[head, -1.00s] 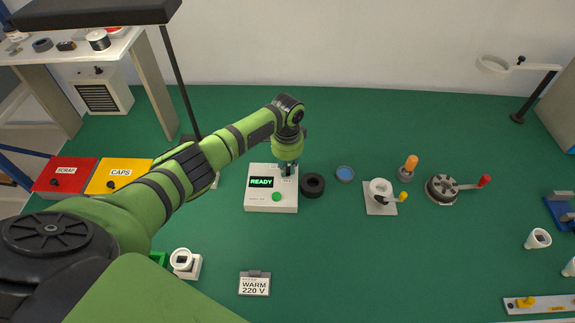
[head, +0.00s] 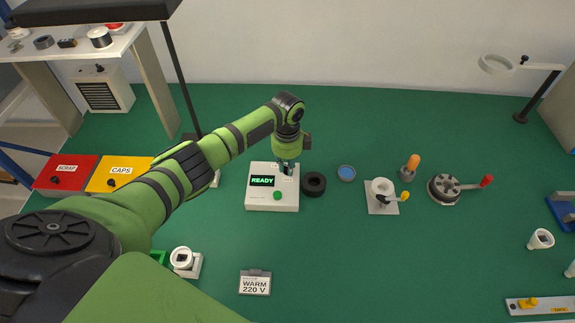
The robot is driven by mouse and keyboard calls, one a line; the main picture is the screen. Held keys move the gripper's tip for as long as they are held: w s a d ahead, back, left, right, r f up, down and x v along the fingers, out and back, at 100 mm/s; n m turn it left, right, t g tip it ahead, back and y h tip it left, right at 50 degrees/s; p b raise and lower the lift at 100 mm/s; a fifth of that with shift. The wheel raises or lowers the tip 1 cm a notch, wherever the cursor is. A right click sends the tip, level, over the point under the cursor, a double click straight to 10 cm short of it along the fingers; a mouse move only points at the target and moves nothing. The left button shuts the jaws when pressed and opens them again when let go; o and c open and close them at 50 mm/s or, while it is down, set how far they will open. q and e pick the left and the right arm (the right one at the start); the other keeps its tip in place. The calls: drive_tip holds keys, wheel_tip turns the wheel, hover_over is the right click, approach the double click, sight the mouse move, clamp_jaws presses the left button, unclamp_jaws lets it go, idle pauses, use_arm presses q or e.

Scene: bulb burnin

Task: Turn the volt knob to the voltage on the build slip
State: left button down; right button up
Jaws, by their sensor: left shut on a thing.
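The burn-in box (head: 258,201) is a white unit on the green bench, with a dark display reading READY in green and a green button (head: 277,196). My left gripper (head: 287,170) points down at the box's upper right and is shut on a small part there, where the volt knob appears to be. The knob is mostly hidden by the fingers, so its setting cannot be read. The build slip (head: 255,284) lies at the front and reads WARM 220 V. My right gripper is not in view.
A black ring (head: 313,184) lies just right of the box, with a blue dish (head: 346,173) beyond it. A white fixture (head: 381,204) and a crank device (head: 445,189) stand farther right. Red SCRAP (head: 66,173) and yellow CAPS (head: 110,178) bins are left.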

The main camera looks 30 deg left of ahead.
use_arm(q)
drive_tip(key=shift+m, duration=0.4)
drive_tip(key=c, duration=1.2)
unclamp_jaws()
wheel_tip(320, 180, up, 12)
drive_tip(key=shift+r, duration=0.1)
